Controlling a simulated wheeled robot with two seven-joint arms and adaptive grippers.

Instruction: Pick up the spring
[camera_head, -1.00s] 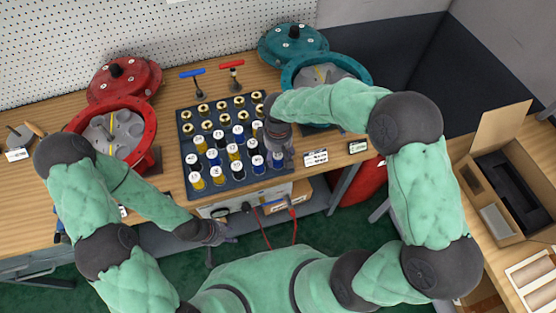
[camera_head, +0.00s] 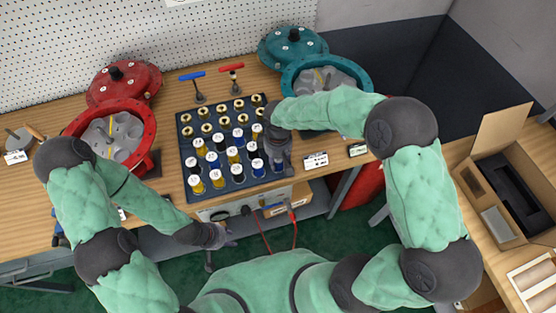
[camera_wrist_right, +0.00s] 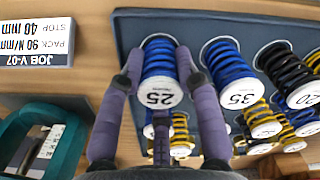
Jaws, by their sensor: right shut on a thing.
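A blue coil spring with a white cap marked 25 (camera_wrist_right: 158,75) stands at the end of a row in the dark tray (camera_head: 182,158). My right gripper (camera_head: 280,165) reaches down over the tray's right front corner. The gripper hides this spring in the head view. My left gripper (camera_head: 226,240) hangs in front of the table edge, away from the springs; it is too small to tell its jaws.
Another blue spring marked 35 (camera_wrist_right: 233,75) stands close beside the held one, with black and yellow springs further right. A label card (camera_wrist_right: 38,40) reads JOB V-07, 90 N/mm, 40 mm. Red (camera_head: 112,135) and teal (camera_head: 328,75) round housings flank the tray.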

